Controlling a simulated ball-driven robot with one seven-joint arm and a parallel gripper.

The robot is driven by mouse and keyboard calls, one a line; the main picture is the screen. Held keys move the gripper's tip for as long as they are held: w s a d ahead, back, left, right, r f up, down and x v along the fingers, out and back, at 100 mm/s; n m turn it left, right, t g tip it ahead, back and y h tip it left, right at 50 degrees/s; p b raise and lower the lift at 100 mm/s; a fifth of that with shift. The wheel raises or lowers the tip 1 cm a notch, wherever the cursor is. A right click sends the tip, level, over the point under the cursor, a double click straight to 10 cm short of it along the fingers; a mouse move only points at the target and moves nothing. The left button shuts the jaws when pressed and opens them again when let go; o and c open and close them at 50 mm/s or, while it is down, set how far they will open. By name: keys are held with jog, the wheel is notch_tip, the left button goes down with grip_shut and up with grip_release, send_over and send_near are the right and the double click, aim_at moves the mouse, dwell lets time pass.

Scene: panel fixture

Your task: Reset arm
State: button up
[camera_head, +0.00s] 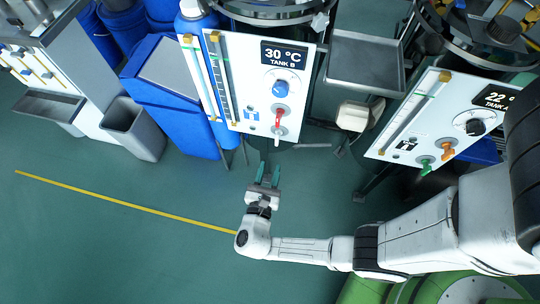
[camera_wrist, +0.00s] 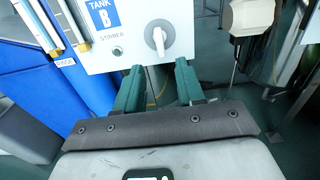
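My arm reaches in from the right in the head view. My gripper (camera_head: 269,172) points up at the bottom edge of the white Tank B panel (camera_head: 250,70). Its two green fingers stand apart with a gap between them and nothing in it. In the wrist view my gripper (camera_wrist: 158,84) sits just below the Tank B panel (camera_wrist: 100,62). A white lever (camera_wrist: 159,40) on that panel is above the gap; I see no clear contact. In the head view the panel also has a blue knob (camera_head: 280,88) and a red handle (camera_head: 278,118).
The Tank A panel (camera_head: 430,125) stands at the right, with a black knob and orange and green handles. A grey tray (camera_head: 365,62) is between the panels. Blue bins and a grey bin (camera_head: 133,130) stand left. Green floor with a yellow line (camera_head: 120,203) is open at lower left.

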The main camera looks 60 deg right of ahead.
dwell(0.4)
jog(key=s+d+r+m+g+y, duration=0.1)
jog(key=s+d+m+g+y, duration=0.1)
jog(key=s+m+g+y, duration=0.5)
jog(key=s+d+r+m+g+y, duration=0.1)
jog(key=s+d+m+y, duration=0.2)
jog(key=m, duration=0.8)
jog(key=a+r+m+t+y+p, duration=0.1)
jog(key=a+r+m+y+p, duration=0.1)
jog(key=r+p, duration=0.6)
jog(key=a+r+m+t+y+p, duration=0.1)
jog(key=a+r+y+p, duration=0.3)
jog(key=r+p, duration=0.5)
notch_tip(320, 180, up, 7)
jog(key=shift+a+r+m+t+y, duration=0.15)
jog(key=shift+a+m+t+y, duration=0.2)
jog(key=shift+m, duration=0.45)
